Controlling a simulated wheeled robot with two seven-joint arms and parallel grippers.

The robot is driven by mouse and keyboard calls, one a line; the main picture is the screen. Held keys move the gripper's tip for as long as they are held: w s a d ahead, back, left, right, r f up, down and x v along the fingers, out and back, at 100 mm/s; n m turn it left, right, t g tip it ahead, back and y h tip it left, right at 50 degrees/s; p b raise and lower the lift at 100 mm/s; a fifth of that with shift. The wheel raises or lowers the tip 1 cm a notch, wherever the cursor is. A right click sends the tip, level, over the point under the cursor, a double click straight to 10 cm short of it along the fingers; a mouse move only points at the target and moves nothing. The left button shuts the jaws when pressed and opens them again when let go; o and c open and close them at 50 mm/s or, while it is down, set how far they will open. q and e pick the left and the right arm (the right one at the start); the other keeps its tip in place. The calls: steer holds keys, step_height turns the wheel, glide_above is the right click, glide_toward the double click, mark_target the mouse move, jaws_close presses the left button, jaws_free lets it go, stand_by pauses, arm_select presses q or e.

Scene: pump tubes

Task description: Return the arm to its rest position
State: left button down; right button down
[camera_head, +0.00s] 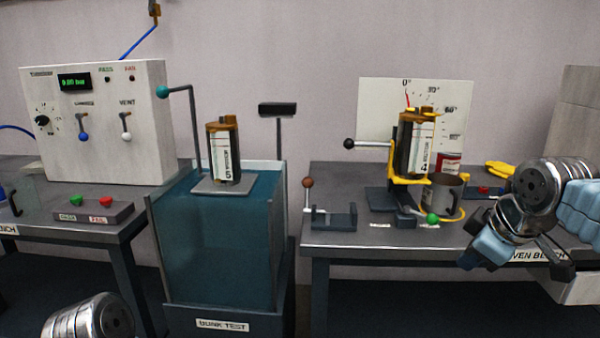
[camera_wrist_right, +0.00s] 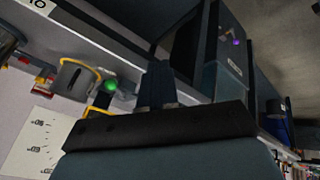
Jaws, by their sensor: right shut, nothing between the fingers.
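My right arm comes in from the right in the head view, over the front right part of the right bench (camera_head: 335,240). My right gripper (camera_head: 468,258) points down and to the left near that bench's front edge. In the right wrist view the gripper (camera_wrist_right: 156,75) has its fingers together with nothing between them. My left arm shows only as a silver joint (camera_head: 90,318) at the bottom left of the head view. My left gripper is outside the frame.
Pump 4 (camera_head: 412,150) stands in a yellow tilt fixture beside a grey mug (camera_head: 442,195). Pump 5 (camera_head: 224,155) stands on a plate above the teal dunk tank (camera_head: 215,250). The control box (camera_head: 95,150) and button box (camera_head: 92,213) are on the left bench. A yellow item (camera_head: 500,168) lies at the back right.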

steer(key=w+a+f+m+g+y, duration=0.15)
steer(key=a+f, duration=0.25)
steer(key=f, duration=0.6)
steer(key=w+a+f+m, duration=0.15)
steer(key=a+f, duration=0.25)
steer(key=f, duration=0.6)
steer(key=w+a+f+g+y, duration=0.15)
steer(key=a+f, duration=0.25)
steer(key=f, duration=0.7)
steer(key=s+a+f+m+g, duration=0.1)
steer(key=s+a+f+m, duration=0.2)
steer(key=s+f, duration=0.6)
steer(key=s+a+f+m+g, duration=0.1)
steer(key=s+a+f+m, duration=0.3)
steer(key=s+f, duration=0.6)
step_height(320, 180, down, 4)
steer(key=shift+s+a+r+m+y, duration=0.2)
steer(key=shift+a+r+m+y, duration=0.05)
steer(key=shift+m+y, duration=0.05)
